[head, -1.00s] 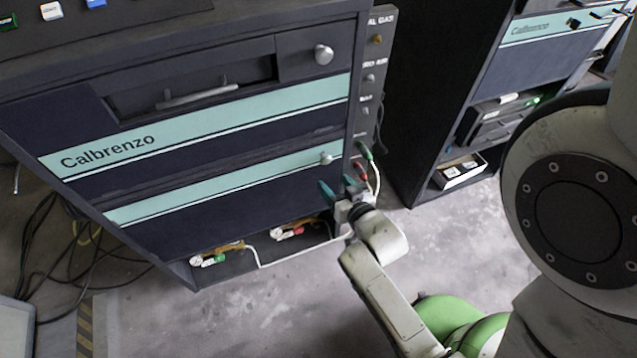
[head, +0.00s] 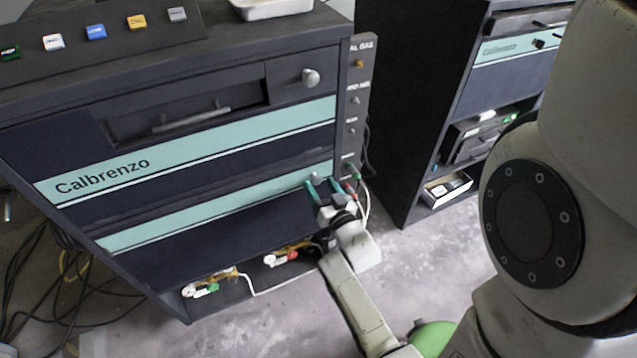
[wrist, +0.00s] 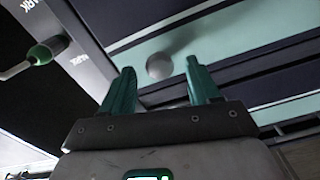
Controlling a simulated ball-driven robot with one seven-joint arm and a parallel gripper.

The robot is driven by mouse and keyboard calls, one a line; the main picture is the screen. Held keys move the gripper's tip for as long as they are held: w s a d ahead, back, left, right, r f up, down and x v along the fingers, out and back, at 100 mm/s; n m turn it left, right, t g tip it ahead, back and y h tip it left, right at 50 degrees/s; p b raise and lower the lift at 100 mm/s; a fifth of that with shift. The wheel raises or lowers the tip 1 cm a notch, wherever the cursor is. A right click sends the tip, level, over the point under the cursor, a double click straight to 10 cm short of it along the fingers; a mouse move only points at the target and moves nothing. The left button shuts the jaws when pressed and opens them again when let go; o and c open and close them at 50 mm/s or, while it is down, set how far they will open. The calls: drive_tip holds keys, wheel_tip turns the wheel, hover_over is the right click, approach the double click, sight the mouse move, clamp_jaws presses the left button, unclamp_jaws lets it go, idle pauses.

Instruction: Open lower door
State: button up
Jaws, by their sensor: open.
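The lower door (head: 200,213) is a dark panel with a teal stripe along its top, below the Calbrenzo panel on the cabinet front. It looks closed. Its round metal knob (wrist: 159,66) sits at the door's upper right corner and shows in the wrist view between and beyond my fingertips. In the head view the knob (head: 314,176) is just by my fingers. My gripper (head: 324,187) is open with teal fingers, and it also shows in the wrist view (wrist: 160,77). The picture does not show whether the fingers touch the knob.
A side panel (head: 357,95) with switches and plugged cables stands right beside my gripper. An open shelf (head: 235,297) with wired parts lies below the door. A second cabinet (head: 425,110) stands to the right. Bare floor (head: 250,335) lies in front.

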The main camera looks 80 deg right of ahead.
drive_tip(key=shift+x, duration=0.95)
clamp_jaws()
